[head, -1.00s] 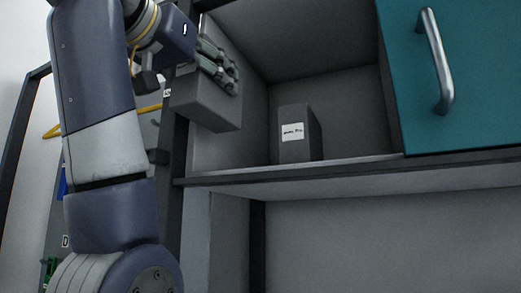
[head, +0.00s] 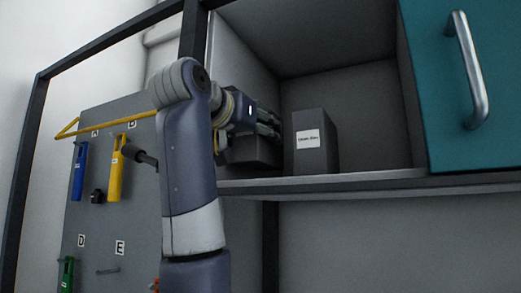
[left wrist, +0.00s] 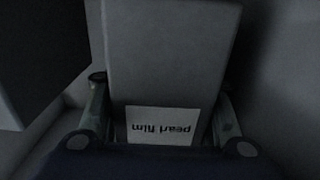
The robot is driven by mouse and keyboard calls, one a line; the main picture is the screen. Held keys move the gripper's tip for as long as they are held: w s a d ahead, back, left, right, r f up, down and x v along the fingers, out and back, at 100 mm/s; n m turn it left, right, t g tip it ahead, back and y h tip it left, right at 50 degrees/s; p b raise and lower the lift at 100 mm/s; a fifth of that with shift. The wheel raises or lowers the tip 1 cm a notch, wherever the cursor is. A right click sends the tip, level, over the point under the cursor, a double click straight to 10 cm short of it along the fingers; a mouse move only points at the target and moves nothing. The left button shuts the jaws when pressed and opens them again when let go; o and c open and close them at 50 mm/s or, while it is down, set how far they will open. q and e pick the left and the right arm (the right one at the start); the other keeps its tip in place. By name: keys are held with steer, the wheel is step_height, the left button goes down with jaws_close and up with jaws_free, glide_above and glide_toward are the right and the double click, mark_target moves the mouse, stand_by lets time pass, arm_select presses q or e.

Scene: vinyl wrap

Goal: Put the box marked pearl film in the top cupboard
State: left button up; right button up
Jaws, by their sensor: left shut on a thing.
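My left gripper (head: 270,124) is inside the open cupboard (head: 365,120), shut on a grey box (head: 255,153). In the left wrist view the held box (left wrist: 168,55) sits between the two fingers (left wrist: 163,118), and its white label reads "pearl film" upside down. In the head view my arm hides part of this box. It is low, close to the shelf board; I cannot tell if it touches. My right gripper is not in view.
Another grey labelled box (head: 312,148) stands on the shelf just right of the held box. A teal door (head: 445,130) with a metal handle is at the right. A pegboard (head: 100,215) with coloured tools hangs at the left.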

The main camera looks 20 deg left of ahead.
mark_target(261, 167)
arm_select(q)
step_height(261, 167, down, 3)
steer(key=shift+r, duration=0.1)
steer(key=shift+w+f, duration=0.3)
steer(key=shift+s, duration=0.1)
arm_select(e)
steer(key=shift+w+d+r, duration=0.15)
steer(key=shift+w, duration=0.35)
arm_select(q)
steer(key=shift+f, duration=0.2)
steer(key=o, duration=0.9)
steer(key=shift+o, duration=0.2)
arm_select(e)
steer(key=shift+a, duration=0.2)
arm_select(q)
steer(key=shift+r, duration=0.15)
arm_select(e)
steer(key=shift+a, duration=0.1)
